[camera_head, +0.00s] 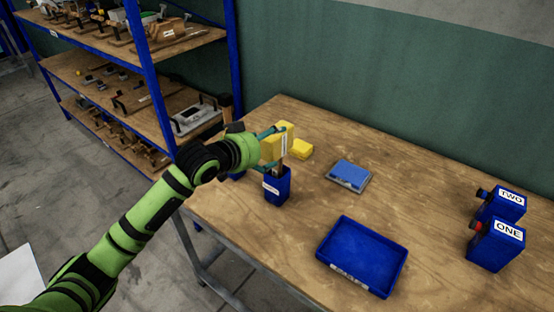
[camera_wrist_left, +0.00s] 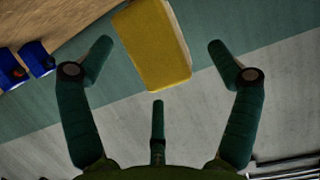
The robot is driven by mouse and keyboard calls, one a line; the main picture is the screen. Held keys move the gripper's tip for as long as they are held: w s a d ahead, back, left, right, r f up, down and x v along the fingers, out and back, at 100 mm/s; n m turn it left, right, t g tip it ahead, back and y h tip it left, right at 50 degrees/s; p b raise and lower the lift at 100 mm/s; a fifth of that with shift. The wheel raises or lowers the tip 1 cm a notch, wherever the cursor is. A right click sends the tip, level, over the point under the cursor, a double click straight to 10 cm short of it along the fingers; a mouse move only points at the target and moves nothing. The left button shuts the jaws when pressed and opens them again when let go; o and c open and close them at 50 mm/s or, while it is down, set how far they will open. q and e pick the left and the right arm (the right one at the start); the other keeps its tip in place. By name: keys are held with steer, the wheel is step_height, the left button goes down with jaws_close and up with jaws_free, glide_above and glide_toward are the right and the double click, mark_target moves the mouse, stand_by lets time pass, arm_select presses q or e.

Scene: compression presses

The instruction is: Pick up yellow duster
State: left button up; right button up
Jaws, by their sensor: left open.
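A yellow block-shaped thing (camera_head: 285,137), likely the yellow duster, shows at my left gripper in the head view, above a dark upright piece that rises from a blue holder (camera_head: 277,186). My left gripper (camera_head: 274,148) is open there, with its teal fingers close to the yellow block. In the left wrist view a yellow block (camera_wrist_left: 155,45) lies ahead of the open fingers (camera_wrist_left: 160,85), between their directions; I cannot tell contact. My right gripper is not in view.
A blue tray (camera_head: 362,256) lies at the table's front, with a blue and grey flat item (camera_head: 348,176) behind it. Blue boxes marked ONE (camera_head: 497,246) and TWO (camera_head: 503,204) stand at the right. A blue-framed shelf (camera_head: 146,60) stands left; the wall is behind.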

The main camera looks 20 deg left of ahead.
mark_target(280, 141)
arm_select(q)
steer(key=p+x, duration=0.1)
steer(key=x, duration=0.3)
steer(key=shift+w+d+p, duration=0.1)
steer(key=shift+d+p, duration=0.15)
steer(key=shift+p, duration=0.15)
steer(key=shift+w+d+f, duration=0.15)
steer(key=shift+w+f, duration=0.2)
steer(key=c, duration=1.8)
steer(key=shift+r, duration=0.1)
